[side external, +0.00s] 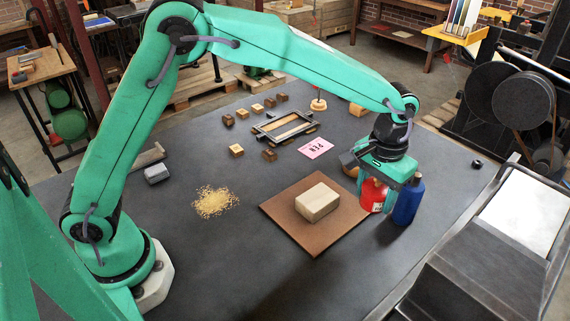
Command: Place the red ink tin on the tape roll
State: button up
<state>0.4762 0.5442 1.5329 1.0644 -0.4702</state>
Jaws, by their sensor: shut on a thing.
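The red ink tin (372,196) is upright between the jaws of my gripper (376,188), which is shut on it. The tin is at the right edge of the brown board, close beside a blue bottle (408,202). Part of the tin is hidden by the jaws. I cannot surely pick out the tape roll. A small tan rounded piece (357,110) lies farther back, and a grey-brown and tan piece (348,160) sits just behind my gripper, partly hidden. A small dark round piece (477,164) lies near the right table edge.
A pale block (317,202) lies on the brown board (290,207). A pink card (316,148), a dark frame (284,127) and several small wooden blocks are farther back. Yellow crumbs (214,202) lie left. A grey machine (490,250) stands at the right. The front left of the table is clear.

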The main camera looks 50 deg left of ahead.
jog(key=w+a+r, duration=0.3)
jog(key=w+a, duration=0.5)
jog(key=w+a+f, duration=0.2)
jog(key=a, duration=0.1)
jog(key=w+a+f, duration=0.2)
jog(key=a+f, duration=0.1)
jog(key=w+a+f, duration=0.2)
jog(key=w+a, duration=0.1)
jog(key=shift+a+f, duration=0.15)
jog(key=shift+a, duration=0.1)
jog(key=shift+f, duration=2.05)
jog(key=o, duration=1.5)
jog(key=shift+f, duration=0.15)
jog(key=shift+c, duration=0.2)
